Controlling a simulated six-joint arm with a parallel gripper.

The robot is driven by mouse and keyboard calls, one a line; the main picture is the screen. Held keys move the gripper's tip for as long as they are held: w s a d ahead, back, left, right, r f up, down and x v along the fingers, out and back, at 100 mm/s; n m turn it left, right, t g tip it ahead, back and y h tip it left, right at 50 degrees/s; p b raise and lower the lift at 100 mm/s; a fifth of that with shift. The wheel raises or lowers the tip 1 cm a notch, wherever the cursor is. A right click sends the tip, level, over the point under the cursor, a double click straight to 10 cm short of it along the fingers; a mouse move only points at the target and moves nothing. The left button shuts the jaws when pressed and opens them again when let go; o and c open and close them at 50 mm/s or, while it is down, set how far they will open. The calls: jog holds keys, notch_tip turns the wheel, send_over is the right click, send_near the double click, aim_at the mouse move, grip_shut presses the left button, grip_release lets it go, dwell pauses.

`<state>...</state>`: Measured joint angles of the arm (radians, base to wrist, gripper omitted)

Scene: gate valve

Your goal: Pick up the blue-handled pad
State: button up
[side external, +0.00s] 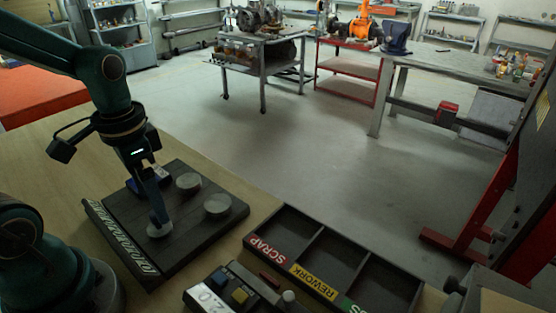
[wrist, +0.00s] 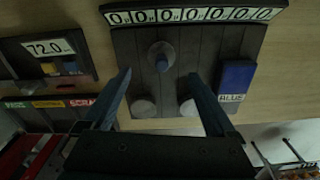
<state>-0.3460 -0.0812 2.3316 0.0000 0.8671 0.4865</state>
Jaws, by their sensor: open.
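In the wrist view my gripper (wrist: 160,73) is open, with a finger on each side and nothing held. Two plain pale discs (side external: 188,182) (side external: 218,205) stand on the same board.
A compartment tray (side external: 335,262) marked SCRAP and REWORK lies to the right. A control box (side external: 232,290) with buttons and a numeric display stands in front of it.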

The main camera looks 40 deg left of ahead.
jog(key=shift+s+a+f, duration=0.2)
jog(key=shift+f, duration=2.6)
grip_shut()
jog(key=shift+w+r, duration=0.1)
jog(key=shift+r, duration=0.1)
jog(key=shift+r, duration=0.6)
jog(key=r, duration=0.3)
jog(key=shift+s+a, duration=0.2)
jog(key=shift+a, duration=0.05)
jog(key=s+a+r, duration=0.6)
jog(key=s+a, duration=0.1)
jog(key=a, duration=0.1)
jog(key=shift+a+r, duration=0.25)
jog(key=shift+a, duration=0.05)
